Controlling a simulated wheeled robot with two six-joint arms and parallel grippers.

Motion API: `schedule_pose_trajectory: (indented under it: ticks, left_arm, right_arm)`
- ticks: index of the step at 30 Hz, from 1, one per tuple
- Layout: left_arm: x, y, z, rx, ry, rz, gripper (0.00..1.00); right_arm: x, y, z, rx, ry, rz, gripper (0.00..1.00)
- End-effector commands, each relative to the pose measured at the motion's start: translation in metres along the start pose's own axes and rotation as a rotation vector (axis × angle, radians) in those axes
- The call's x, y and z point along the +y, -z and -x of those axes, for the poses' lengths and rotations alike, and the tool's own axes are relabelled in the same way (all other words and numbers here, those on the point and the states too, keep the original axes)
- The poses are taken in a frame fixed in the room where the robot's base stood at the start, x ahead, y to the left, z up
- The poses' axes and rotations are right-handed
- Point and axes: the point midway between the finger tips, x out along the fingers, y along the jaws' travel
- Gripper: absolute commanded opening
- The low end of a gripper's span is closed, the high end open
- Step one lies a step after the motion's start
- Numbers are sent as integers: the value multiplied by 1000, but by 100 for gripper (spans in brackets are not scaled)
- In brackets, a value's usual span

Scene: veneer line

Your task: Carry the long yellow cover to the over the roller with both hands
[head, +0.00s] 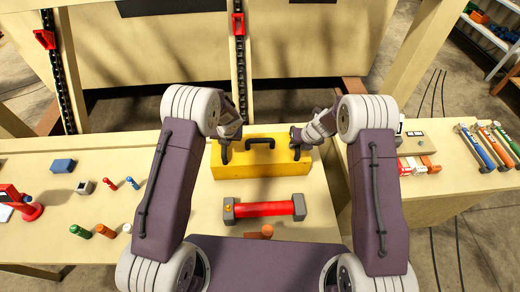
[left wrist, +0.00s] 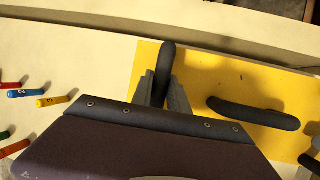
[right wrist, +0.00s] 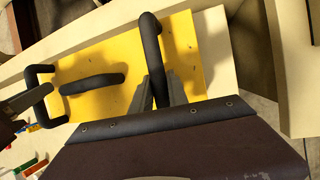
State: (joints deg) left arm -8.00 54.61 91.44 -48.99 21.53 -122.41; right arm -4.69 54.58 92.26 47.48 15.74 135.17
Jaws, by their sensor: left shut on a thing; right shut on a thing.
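The long yellow cover (head: 262,160) stands behind the red roller on the bench, with a dark handle at each end and one on top in the middle. My left gripper (head: 226,147) is shut on the left end handle (left wrist: 167,65). My right gripper (head: 299,140) is shut on the right end handle (right wrist: 151,40). The middle handle (left wrist: 250,113) is free. The red roller (head: 264,209) lies between two grey end blocks, in front of the cover. I cannot tell whether the cover touches the bench.
The left bench holds a blue block (head: 63,166), small coloured pegs (head: 105,231) and a red tool (head: 22,203). An orange-brown piece (head: 262,232) lies in front of the roller. A dark chain post (head: 239,65) rises behind.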

Motion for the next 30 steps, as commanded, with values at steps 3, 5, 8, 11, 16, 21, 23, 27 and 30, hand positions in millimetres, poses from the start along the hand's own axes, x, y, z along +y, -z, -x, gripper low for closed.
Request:
schedule_pose_trajectory:
  ticks: [3,5,8,11,16,21,23,27,30]
  left_arm:
    - [0,-1,1,-3,1,0,0]
    - [0,-2,2,-3,1,0,0]
    - [1,-4,8,-3,1,0,0]
    - [3,-8,17,-3,1,0,0]
    - [8,-17,38,-3,1,0,0]
    - [10,-21,48,-2,1,0,0]
    - [10,-20,48,-2,1,0,0]
    - [10,-20,46,-2,1,0,0]
    - [10,-20,46,-2,1,0,0]
  right_arm:
    - [0,-1,1,-2,0,0,0]
    - [0,-2,2,-2,0,0,0]
    - [2,-4,7,-2,0,0,0]
    - [4,-8,17,-2,0,0,0]
    - [8,-16,38,-2,0,0,0]
    - [10,-20,48,-1,0,0,0]
    - [10,-20,47,-1,0,0,0]
    - [10,-20,46,-1,0,0,0]
    - [10,-20,46,-1,0,0,0]
